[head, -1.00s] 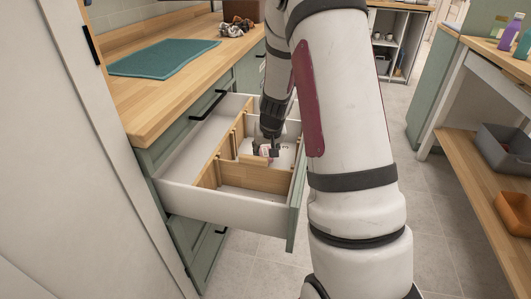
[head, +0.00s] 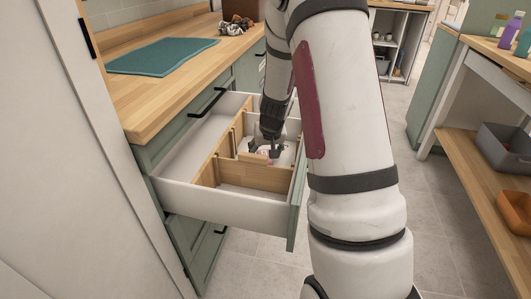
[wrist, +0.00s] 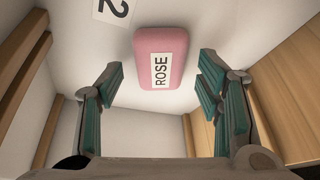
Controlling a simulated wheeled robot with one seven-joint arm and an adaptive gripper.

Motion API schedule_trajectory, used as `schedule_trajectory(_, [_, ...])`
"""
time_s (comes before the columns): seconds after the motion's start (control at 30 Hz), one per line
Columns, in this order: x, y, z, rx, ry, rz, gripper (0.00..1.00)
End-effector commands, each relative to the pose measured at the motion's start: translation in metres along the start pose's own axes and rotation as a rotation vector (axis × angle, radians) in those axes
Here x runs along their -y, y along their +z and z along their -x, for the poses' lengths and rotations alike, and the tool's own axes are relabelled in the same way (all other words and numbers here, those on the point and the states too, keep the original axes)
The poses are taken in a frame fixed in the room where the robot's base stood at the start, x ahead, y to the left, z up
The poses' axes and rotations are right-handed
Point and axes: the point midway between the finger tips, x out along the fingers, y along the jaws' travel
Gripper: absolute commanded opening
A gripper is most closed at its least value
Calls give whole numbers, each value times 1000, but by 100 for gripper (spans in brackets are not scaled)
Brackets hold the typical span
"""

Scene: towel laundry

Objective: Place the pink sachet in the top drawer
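The pink sachet (wrist: 161,57) has a white label reading ROSE. In the wrist view it lies on the white drawer floor, just beyond and between my fingertips, with a gap on each side. My gripper (wrist: 160,80) is open and empty. In the head view my gripper (head: 268,151) reaches down into the pulled-out top drawer (head: 222,207), in a rear compartment on the right side. Only a little of the sachet shows there beside the fingers.
Wooden dividers (head: 255,177) split the drawer into compartments. A paper marked 2 (wrist: 113,10) lies on the compartment floor. The left part of the drawer is empty. A teal towel (head: 163,57) lies on the wooden counter (head: 165,100). A shelf (head: 478,185) with bins stands at the right.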

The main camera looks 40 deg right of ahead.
Motion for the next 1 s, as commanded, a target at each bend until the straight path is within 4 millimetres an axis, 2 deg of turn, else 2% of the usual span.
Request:
schedule_trajectory(0.23, [0, -1, 4, 0, 0, 0, 60])
schedule_trajectory(0.4, [1, -6, 16, 0, 0, 1, 60])
schedule_trajectory(0.7, [1, -6, 85, -3, -1, 3, 60])
schedule_trajectory(0.9, [1, -6, 117, -2, -1, 2, 60])
schedule_trajectory(1.0, [1, -5, 126, -1, 0, 1, 60])
